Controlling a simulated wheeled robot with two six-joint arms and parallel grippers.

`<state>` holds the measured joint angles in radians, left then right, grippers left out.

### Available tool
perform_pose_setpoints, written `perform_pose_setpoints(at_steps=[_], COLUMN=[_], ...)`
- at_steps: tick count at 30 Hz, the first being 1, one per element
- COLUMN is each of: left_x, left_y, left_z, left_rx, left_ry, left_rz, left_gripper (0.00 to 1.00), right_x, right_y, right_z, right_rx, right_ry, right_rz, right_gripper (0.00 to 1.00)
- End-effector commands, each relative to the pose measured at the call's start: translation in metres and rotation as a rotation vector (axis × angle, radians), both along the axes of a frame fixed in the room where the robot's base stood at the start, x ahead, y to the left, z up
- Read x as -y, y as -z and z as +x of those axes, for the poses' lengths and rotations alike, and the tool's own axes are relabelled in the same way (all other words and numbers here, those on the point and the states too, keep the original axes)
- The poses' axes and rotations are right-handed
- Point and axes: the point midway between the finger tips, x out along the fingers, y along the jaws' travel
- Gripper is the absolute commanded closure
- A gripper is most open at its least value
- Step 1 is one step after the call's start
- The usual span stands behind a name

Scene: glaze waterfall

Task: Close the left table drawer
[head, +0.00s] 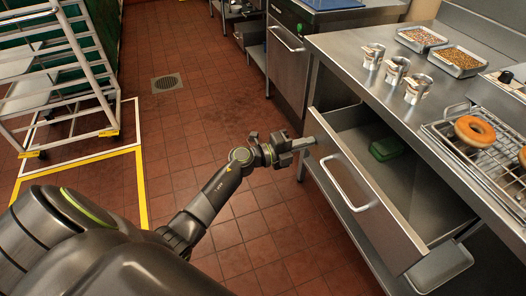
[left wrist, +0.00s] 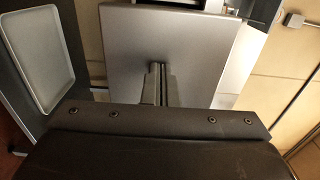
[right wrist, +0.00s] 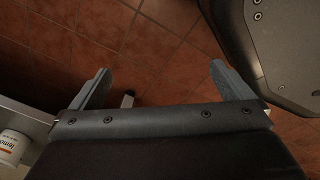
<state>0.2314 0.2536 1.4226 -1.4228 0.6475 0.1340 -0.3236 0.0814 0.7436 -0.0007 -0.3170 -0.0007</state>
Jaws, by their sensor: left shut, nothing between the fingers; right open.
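The steel table drawer (head: 372,200) is pulled out from under the worktop, with its bar handle (head: 345,185) on the front. A green box (head: 387,149) lies inside it. My left gripper (head: 308,143) is shut and empty, close to the far end of the drawer front. In the left wrist view its closed fingers (left wrist: 160,84) point at a flat grey panel (left wrist: 190,50), which looks like the drawer front. I cannot tell whether they touch it. My right gripper (right wrist: 163,80) is open and empty over the tiled floor; it is out of the head view.
The steel worktop (head: 390,95) holds several metal cups, two topping trays (head: 459,61) and a wire rack (head: 480,150) with doughnuts. A white rack trolley (head: 60,80) stands at the left. The red tiled floor between is clear. A labelled white container (right wrist: 14,146) shows in the right wrist view.

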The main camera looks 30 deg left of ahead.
Motion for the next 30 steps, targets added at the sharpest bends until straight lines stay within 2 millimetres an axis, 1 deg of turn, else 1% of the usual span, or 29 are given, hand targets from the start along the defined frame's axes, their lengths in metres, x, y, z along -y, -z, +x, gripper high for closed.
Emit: perform_pose_setpoints(at_steps=[1, 5, 9, 13, 21, 26, 30], left_x=[0.01, 0.032, 0.056, 0.075, 0.097, 0.105, 0.109], left_y=[-0.002, 0.0, 0.002, 0.003, 0.003, 0.002, 0.002], left_z=[0.012, 0.04, 0.071, 0.095, 0.124, 0.135, 0.14], left_rx=[0.001, 0.001, 0.002, 0.001, 0.001, 0.001, 0.001], left_ry=[0.002, 0.002, 0.002, 0.001, 0.0, 0.0, -0.001], left_rz=[-0.005, -0.003, -0.001, 0.0, 0.001, -0.001, 0.001], left_gripper=[1.0, 1.0, 1.0, 1.0, 1.0, 1.0, 1.0], right_x=[0.0, 0.0, 0.0, 0.002, 0.003, 0.004, 0.002], right_y=[0.0, 0.004, 0.012, 0.015, 0.021, 0.024, 0.02], right_z=[0.0, -0.002, -0.003, 0.004, 0.012, 0.015, 0.022], right_rx=[0.0, -0.003, -0.014, -0.01, -0.012, -0.013, -0.011], right_ry=[0.0, 0.0, 0.002, 0.004, 0.005, 0.005, 0.01], right_rz=[0.0, 0.0, 0.001, -0.003, -0.005, -0.005, -0.002], right_gripper=[0.0, 0.0, 0.0, 0.0, 0.0, 0.0, 0.0])
